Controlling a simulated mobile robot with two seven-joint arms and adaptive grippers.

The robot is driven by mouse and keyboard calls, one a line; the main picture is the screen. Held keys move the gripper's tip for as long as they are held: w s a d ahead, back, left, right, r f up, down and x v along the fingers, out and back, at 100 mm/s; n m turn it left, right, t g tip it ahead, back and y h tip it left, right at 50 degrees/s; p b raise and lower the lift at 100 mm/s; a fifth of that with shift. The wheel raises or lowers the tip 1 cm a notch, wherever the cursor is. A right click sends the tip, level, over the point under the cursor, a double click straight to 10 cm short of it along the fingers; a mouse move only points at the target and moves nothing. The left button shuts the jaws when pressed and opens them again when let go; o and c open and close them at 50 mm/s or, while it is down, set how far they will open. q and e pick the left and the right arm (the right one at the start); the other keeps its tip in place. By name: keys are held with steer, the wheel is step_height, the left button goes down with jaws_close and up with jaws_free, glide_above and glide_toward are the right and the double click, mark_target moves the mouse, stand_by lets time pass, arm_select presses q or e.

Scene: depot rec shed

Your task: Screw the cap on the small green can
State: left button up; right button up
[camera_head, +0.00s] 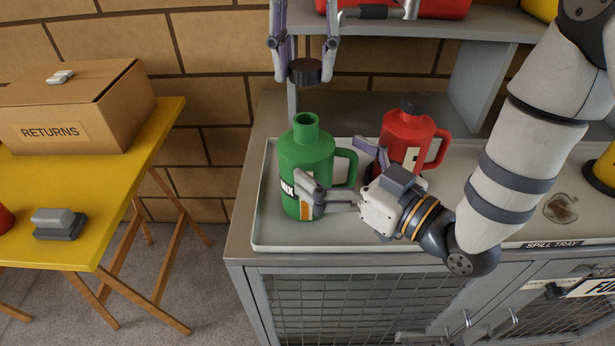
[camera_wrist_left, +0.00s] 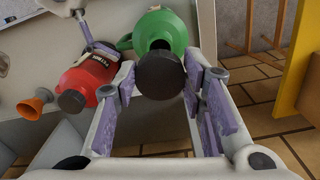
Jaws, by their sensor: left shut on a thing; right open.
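The green can (camera_head: 302,160) with a "MIX" label stands upright in the spill tray, its neck open and uncapped. It also shows in the left wrist view (camera_wrist_left: 172,28). My left gripper (camera_head: 305,58) is shut on the black cap (camera_head: 305,72), holding it above the can's neck with a gap between. In the left wrist view the cap (camera_wrist_left: 160,74) sits between the fingers and partly hides the can. My right gripper (camera_head: 342,174) is open beside the can, one finger in front of its body and the other near the handle side. Contact there cannot be told.
A red can (camera_head: 404,138) with a black cap stands right of the green can, partly behind my right gripper. The grey spill tray (camera_head: 265,225) lies on the cabinet. A shelf (camera_head: 450,27) overhangs the back. An orange funnel (camera_wrist_left: 34,104) shows in the left wrist view.

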mark_target(307, 145)
steer(key=x, duration=0.5)
steer(key=shift+w+a, duration=0.2)
steer(key=c, duration=1.7)
arm_select(q)
steer(key=shift+f, duration=2.5)
arm_select(e)
steer(key=shift+c, duration=0.4)
arm_select(q)
steer(key=shift+f, duration=0.85)
steer(key=shift+f, duration=0.55)
